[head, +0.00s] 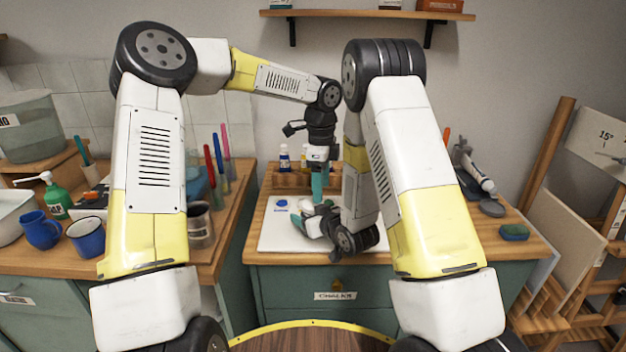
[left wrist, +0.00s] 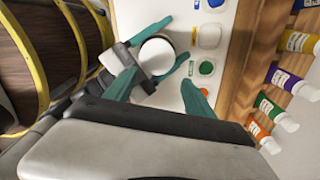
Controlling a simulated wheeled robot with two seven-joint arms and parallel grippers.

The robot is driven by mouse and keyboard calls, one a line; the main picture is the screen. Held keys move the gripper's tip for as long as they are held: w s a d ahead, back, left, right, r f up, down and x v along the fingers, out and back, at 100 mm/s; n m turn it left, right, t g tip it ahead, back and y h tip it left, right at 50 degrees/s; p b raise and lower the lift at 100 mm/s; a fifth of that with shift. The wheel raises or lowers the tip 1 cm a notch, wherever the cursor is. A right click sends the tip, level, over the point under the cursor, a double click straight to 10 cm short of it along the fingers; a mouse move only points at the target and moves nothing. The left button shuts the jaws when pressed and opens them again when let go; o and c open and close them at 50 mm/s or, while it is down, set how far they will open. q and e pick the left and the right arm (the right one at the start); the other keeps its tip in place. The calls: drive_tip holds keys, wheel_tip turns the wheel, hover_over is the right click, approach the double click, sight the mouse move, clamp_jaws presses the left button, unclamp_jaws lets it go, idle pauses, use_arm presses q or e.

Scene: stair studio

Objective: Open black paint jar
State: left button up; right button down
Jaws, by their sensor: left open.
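A jar with a round white lid (left wrist: 156,56) stands between the teal fingers of my right gripper (left wrist: 160,54), which appear to press on both sides of it. Its body is hidden under the lid, so its paint colour cannot be told. In the head view the white lid (head: 306,206) shows low over the white board. My right gripper (head: 312,220) reaches it from the right, lying nearly level. My left gripper (head: 317,190) points down just above the jar, empty. In the left wrist view its teal fingers are spread apart, with the lid beyond them.
A white board (left wrist: 228,75) with several paint blobs lies under the grippers on the wooden desk (head: 515,250). Paint tubes (left wrist: 287,80) stand in a wooden rack at its back.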

sight(313, 206)
use_arm(q)
drive_tip(key=n, duration=0.5)
drive_tip(key=s+n, duration=0.1)
drive_tip(key=n, duration=0.9)
drive_tip(key=shift+s+d+g+y, duration=0.2)
drive_tip(key=shift+g+y, duration=0.1)
drive_tip(key=r+n, duration=0.1)
drive_tip(key=n, duration=0.1)
drive_tip(key=a+r+n, duration=0.1)
drive_tip(key=n, duration=0.1)
drive_tip(key=shift+w+a+r+n, duration=0.1)
drive_tip(key=shift+r+n, duration=0.25)
drive_tip(key=shift+n, duration=0.05)
drive_tip(key=shift+w+a+r+n, duration=0.4)
drive_tip(key=shift+a+n, duration=0.2)
drive_tip(key=shift+a+f, duration=0.1)
drive_tip(key=shift+f, duration=3.9)
